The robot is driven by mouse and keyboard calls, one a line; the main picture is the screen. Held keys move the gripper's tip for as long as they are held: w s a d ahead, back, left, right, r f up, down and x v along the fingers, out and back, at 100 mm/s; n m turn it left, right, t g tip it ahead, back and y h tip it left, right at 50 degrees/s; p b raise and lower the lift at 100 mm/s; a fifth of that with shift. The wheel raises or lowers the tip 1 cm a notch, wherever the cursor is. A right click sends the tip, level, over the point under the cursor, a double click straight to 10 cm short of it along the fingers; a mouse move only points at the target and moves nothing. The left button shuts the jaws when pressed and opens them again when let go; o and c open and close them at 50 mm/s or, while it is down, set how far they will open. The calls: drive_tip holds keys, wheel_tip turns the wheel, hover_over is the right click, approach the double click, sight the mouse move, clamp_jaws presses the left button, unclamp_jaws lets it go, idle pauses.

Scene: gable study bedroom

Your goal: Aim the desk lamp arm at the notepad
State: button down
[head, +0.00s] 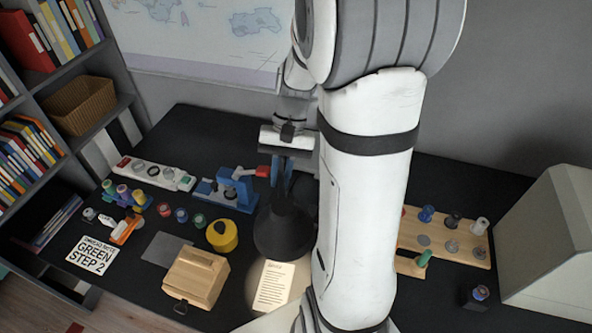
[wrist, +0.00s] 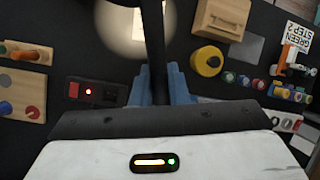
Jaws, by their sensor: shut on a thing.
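The black desk lamp (head: 283,232) stands in the middle of the desk in the head view, its wide dark round part lowest. My gripper (head: 283,178) is over it, with blue fingers shut on the lamp's slim dark arm. In the wrist view, the lamp arm (wrist: 153,42) runs up between the fingers of my gripper (wrist: 165,85). The notepad (head: 274,285), a pale sheet with printed lines, lies in front of the lamp. A round pool of light falls on and around it. It also shows in the wrist view (wrist: 137,28), partly behind the lamp arm.
A wooden box (head: 195,278) and a yellow round container (head: 222,236) stand left of the notepad. A blue device (head: 228,188) is close to my gripper's left. A wooden peg board (head: 445,237) lies right of my arm, which hides part of the desk.

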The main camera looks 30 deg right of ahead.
drive_tip(key=shift+w+a+m+t, duration=0.3)
drive_tip(key=shift+w+a+m, duration=0.15)
drive_tip(key=shift+a+m, duration=0.3)
drive_tip(key=c, duration=1.5)
unclamp_jaws()
drive_tip(key=shift+f, duration=0.1)
drive_tip(key=shift+o, duration=0.2)
drive_tip(key=v, duration=0.8)
drive_tip(key=shift+f+b, duration=0.1)
drive_tip(key=shift+b, duration=0.25)
